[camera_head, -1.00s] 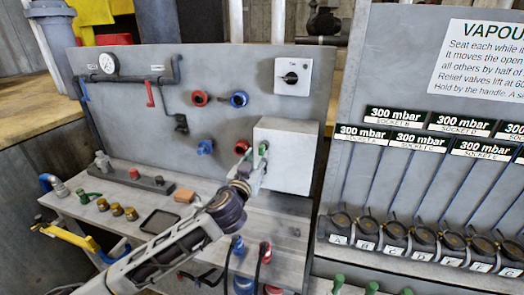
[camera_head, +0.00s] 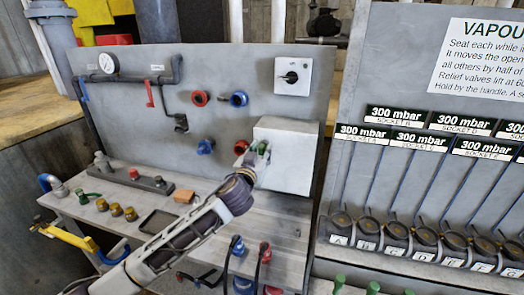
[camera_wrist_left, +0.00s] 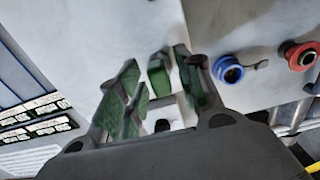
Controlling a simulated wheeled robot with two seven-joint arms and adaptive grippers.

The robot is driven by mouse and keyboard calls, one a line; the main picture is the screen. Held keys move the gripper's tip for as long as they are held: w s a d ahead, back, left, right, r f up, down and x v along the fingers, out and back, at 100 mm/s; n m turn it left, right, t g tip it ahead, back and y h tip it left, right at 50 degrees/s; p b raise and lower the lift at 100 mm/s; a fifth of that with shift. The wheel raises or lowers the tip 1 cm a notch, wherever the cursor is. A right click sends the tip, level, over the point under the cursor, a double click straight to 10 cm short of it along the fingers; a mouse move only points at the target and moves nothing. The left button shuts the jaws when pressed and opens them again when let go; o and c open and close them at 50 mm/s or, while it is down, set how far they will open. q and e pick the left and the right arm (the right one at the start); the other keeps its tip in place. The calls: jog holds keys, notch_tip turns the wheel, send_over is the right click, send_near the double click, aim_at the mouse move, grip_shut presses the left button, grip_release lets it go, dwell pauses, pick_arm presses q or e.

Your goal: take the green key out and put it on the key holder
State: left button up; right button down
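The green key (camera_head: 262,147) shows as a small green piece at the left face of the light grey box on the panel. My left gripper (camera_head: 255,158) is right in front of it and partly hides it. In the left wrist view, the fingers with green pads stand apart, and the left gripper (camera_wrist_left: 158,98) looks open. A green piece, seemingly the key (camera_wrist_left: 158,75), lies between the fingers, with gaps visible beside it. I cannot tell which fixture is the key holder. My right gripper is not in view.
The light grey box (camera_head: 290,165) stands out from the panel. A red knob (camera_head: 241,147) is just left of the gripper. The bench below holds a block with a red button (camera_head: 133,173), brass fittings and a dark tray (camera_head: 158,223).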

aim_at(261, 152)
pick_arm(q)
grip_shut()
jog(key=shift+v, duration=2.95)
dwell(1.1)
